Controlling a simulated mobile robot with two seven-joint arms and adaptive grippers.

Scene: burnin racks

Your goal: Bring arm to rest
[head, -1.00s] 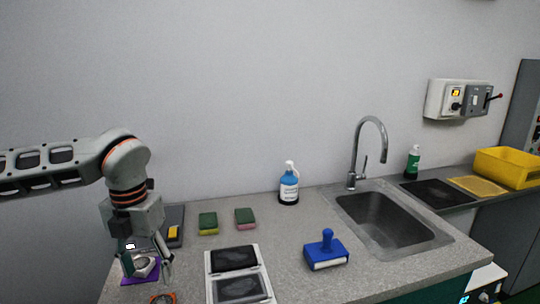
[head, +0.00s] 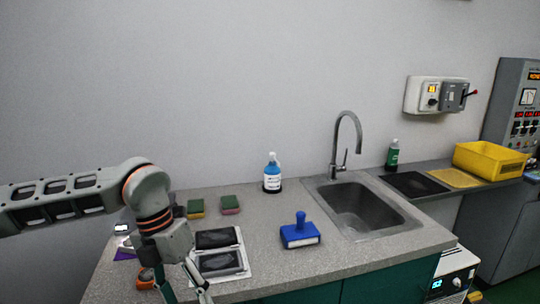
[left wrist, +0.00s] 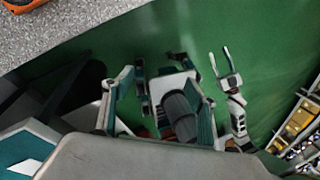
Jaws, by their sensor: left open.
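My left arm (head: 60,198) reaches in from the left in the head view. Its gripper (head: 187,292) points down at the counter's near edge, fingers spread with nothing seen between them. The fingertips are near the bottom of the picture. In the left wrist view the gripper is over the green floor (left wrist: 265,50), beside the counter corner.
On the counter (head: 270,262) are a white-framed tray pair (head: 243,237), a blue-handled block (head: 300,235), two sponges (head: 231,204) (head: 195,208), a blue bottle (head: 272,175) and an orange item (head: 145,279). The sink (head: 365,205) lies right.

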